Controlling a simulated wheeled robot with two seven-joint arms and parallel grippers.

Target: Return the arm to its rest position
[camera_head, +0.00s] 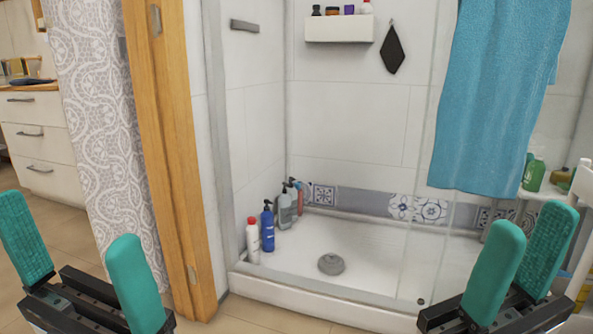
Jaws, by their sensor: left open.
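My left gripper (75,270) is at the lower left of the head view. Its two green fingers stand wide apart with nothing between them. My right gripper (522,262) is at the lower right. Its two green fingers stand apart with a narrower gap, and I see nothing held between them. Both grippers point up and away from me in front of the shower. Most of both arms is out of view below the picture.
A white shower tray (300,278) lies ahead, with several bottles (267,226) in its left corner. A wooden door frame (168,150) stands left. A blue towel (500,95) hangs right, above a cart (583,190) with green bottles. Floor (240,312) shows in front.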

